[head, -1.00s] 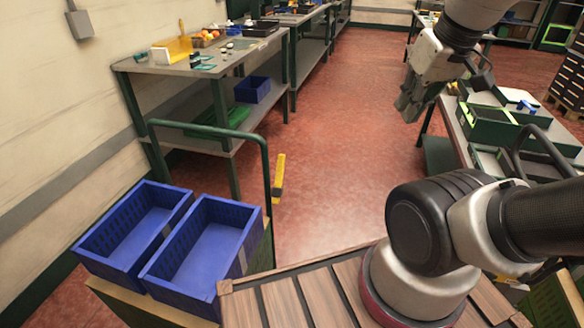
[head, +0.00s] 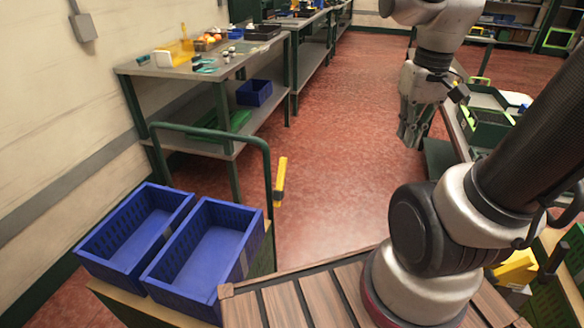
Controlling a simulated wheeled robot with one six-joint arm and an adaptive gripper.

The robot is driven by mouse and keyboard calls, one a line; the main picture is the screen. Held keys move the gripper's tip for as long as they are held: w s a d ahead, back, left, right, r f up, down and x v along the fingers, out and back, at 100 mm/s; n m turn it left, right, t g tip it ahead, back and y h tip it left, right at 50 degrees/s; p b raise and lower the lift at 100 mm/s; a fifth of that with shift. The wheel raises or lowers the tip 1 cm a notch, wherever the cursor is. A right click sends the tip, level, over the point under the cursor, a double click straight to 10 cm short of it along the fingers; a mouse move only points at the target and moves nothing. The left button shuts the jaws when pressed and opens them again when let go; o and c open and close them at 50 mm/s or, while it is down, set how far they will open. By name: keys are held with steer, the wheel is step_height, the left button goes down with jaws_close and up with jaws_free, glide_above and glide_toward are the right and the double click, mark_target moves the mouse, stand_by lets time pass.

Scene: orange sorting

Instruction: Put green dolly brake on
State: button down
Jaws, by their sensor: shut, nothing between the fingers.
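The green dolly stands at left, with its dark green push handle (head: 210,136) upright behind two blue crates. A yellow lever (head: 281,180), which looks like its brake, stands near upright just right of the handle's right post. Its lower end meets the dolly's side, and the exact joint is too small to tell. My gripper (head: 411,136) hangs pointing down at upper right, above the red floor, shut and empty. It is well to the right of the yellow lever and touches nothing.
Two empty blue crates (head: 250,240) sit on the dolly. A workbench (head: 150,68) with oranges and tools stands along the left wall. Green trays lie on a table at right. A yellow part (head: 517,268) shows at lower right. The red floor (head: 330,150) between is clear.

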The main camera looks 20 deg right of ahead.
steer(key=w+a+f+m+y, duration=0.25)
steer(key=w+f+y, duration=0.3)
steer(key=f, duration=0.55)
steer(key=w+a+f+m+t+y, duration=0.15)
steer(key=w+f+m+y, duration=0.35)
steer(key=f, duration=0.7)
steer(key=w+a+f+m+y, duration=0.3)
steer(key=w+f+y, duration=0.35)
steer(key=f, duration=0.45)
steer(key=w+d+r+n+t, duration=0.1)
steer(key=w+r+t, duration=0.3)
steer(key=w, duration=0.6)
steer(key=shift+w+d+r+n+t+y, duration=0.3)
steer(key=shift+d+n+t+y, duration=0.1)
steer(key=shift+n+t, duration=0.2)
